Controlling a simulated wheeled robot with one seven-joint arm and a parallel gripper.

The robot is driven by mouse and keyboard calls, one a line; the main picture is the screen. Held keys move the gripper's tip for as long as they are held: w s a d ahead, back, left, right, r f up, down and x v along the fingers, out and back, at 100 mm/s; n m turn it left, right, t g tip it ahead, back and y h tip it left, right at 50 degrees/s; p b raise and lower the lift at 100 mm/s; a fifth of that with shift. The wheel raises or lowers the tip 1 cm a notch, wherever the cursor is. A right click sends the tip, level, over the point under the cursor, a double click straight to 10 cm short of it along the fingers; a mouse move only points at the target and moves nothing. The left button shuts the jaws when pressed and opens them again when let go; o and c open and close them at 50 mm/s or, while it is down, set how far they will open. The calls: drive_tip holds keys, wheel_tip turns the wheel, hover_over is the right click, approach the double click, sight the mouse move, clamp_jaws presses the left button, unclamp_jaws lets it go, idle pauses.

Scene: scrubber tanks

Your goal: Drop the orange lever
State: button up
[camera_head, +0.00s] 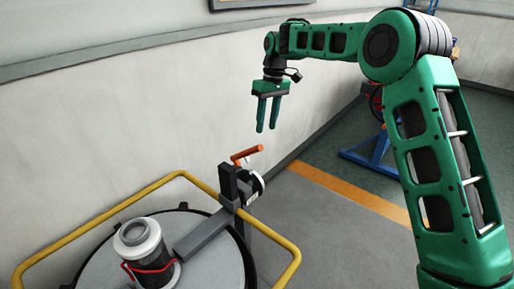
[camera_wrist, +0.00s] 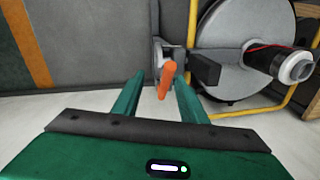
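The orange lever (camera_head: 246,154) sticks out to the side from the top of a dark upright bracket at the tank's edge. It also shows in the wrist view (camera_wrist: 166,80), between and beyond my fingers. My gripper (camera_head: 267,130) hangs above the lever, its two green fingers pointing down. In the wrist view my gripper (camera_wrist: 160,93) has its fingers spread with a gap between them. It is open and holds nothing. The lever is apart from the fingers.
The round grey tank lid (camera_head: 212,262) carries a grey-white cylinder (camera_head: 139,240) with a red wire. A yellow rail (camera_head: 85,229) surrounds the tank. A curved wall stands behind. A blue stand (camera_head: 378,150) is at the right. Open floor lies right of the tank.

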sight(257, 149)
drive_tip(key=a+f, duration=0.1)
drive_tip(key=f, duration=0.2)
drive_tip(key=s+a+f, duration=0.1)
drive_tip(key=f, duration=0.2)
drive_tip(key=a+f, duration=0.1)
drive_tip(key=f, duration=0.2)
drive_tip(key=shift+s+a+f, duration=0.2)
drive_tip(key=shift+s+f, duration=0.2)
